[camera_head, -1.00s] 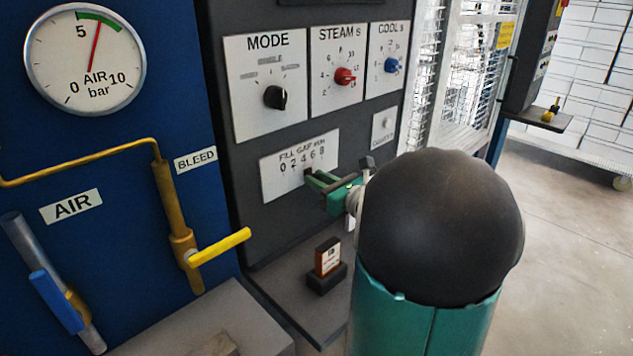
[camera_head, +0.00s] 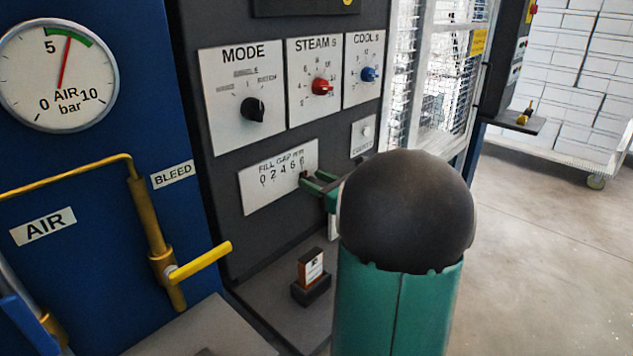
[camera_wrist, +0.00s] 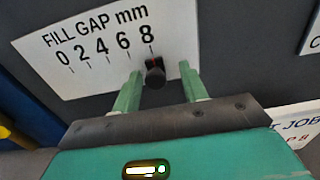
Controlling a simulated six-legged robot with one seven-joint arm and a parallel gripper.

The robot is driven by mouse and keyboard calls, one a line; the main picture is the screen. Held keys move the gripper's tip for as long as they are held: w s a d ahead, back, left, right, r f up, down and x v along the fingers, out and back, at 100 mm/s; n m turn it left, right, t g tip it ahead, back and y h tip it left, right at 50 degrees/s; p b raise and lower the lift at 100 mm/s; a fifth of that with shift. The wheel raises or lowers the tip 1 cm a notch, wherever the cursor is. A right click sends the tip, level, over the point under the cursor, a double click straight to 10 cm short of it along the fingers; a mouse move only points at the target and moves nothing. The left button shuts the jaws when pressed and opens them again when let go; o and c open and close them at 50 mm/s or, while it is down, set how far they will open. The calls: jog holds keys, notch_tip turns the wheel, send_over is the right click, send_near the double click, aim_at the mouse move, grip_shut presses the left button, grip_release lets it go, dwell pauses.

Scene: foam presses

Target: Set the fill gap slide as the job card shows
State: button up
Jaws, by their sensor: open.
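The fill gap panel (camera_head: 265,190) is a white plate marked 0 2 4 6 8 on the dark press front; it also shows in the wrist view (camera_wrist: 85,75). Its slide knob (camera_wrist: 155,76) is dark and sits just under the 8. My gripper (camera_wrist: 160,82) is open, its green fingers on either side of the knob with a gap to each. In the head view my gripper (camera_head: 312,185) is at the panel's right end. A white job card (camera_wrist: 292,124) shows partly at the wrist view's right edge; its visible text includes "JOB" and "P 8". My gripper body hides the rest.
Above are the mode knob (camera_head: 252,108), red steam knob (camera_head: 321,87) and blue cool knob (camera_head: 369,74). A small card holder (camera_head: 311,288) stands on the ledge below. The yellow bleed lever (camera_head: 200,262) juts out at left. Open floor lies right.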

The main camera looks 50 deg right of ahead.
jog(key=s, duration=1.4)
jog(key=shift+d, duration=0.15)
jog(key=w+a+n+g+y, duration=0.1)
jog(key=a+n, duration=0.1)
jog(key=a, duration=0.1)
jog(key=w+a+n+g+y, duration=0.1)
jog(key=w+a+n+y, duration=0.1)
jog(key=a, duration=0.2)
jog(key=w+a+n+g+y, duration=0.1)
jog(key=a+n, duration=0.1)
jog(key=a, duration=0.2)
jog(key=shift+w+a+f+y, duration=0.1)
jog(key=shift+w+f+y, duration=0.05)
jog(key=shift+w+y, duration=0.25)
jog(key=s+a+f+n+g+h, duration=0.1)
jog(key=s+a+n+g, duration=0.1)
jog(key=a+n, duration=0.7)
jog(key=s+a+f+n+g+h, duration=0.1)
jog(key=s+a+n+g+h, duration=0.1)
jog(key=a+n, duration=0.6)
jog(key=s+a+f+n+g+h, duration=0.1)
jog(key=s+a+n+g+h, duration=0.1)
jog(key=a+n+g, duration=0.3)
jog(key=s+a+n, duration=0.1)
jog(key=a+n, duration=0.3)
jog(key=n, duration=0.3)
jog(key=shift+s+a+n, duration=0.25)
jog(key=shift+a+n, duration=0.1)
jog(key=shift+n, duration=0.05)
jog(key=shift+d, duration=0.1)
